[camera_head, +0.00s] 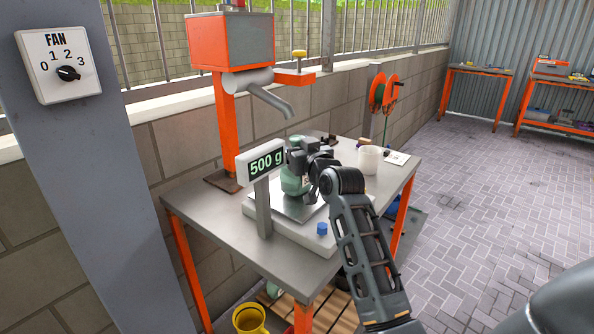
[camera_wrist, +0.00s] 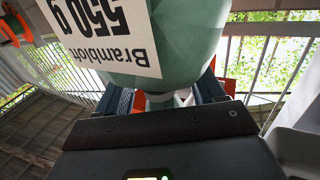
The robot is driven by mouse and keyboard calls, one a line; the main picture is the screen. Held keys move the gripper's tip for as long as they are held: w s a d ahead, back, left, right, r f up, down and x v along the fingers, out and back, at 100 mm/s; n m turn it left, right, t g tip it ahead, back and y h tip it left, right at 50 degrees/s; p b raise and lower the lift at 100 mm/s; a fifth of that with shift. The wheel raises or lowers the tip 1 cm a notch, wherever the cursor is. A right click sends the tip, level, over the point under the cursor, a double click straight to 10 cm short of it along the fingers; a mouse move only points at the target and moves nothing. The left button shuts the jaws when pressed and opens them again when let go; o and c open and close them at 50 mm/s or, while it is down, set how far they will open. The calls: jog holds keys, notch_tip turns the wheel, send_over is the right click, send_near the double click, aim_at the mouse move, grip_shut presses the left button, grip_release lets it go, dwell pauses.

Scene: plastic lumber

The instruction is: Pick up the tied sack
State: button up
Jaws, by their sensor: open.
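The tied sack (camera_head: 293,184) is green and stands on the scale plate (camera_head: 304,211) in the head view. My gripper (camera_head: 310,162) is at the sack's upper part and hides some of it. In the wrist view the sack (camera_wrist: 190,35) fills the top middle, with a white label reading "550 g" upside down. The fingers of my gripper (camera_wrist: 165,97) stand apart on either side of the sack's narrow tied end. Whether they touch it cannot be told.
The scale stands on a grey workbench (camera_head: 205,215) with orange legs. An orange machine with a spout (camera_head: 272,100) rises behind it. The paved floor at right is clear.

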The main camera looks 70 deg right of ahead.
jog(key=shift+w+d, duration=0.35)
jog(key=shift+f, duration=0.1)
grip_shut()
dwell(0.4)
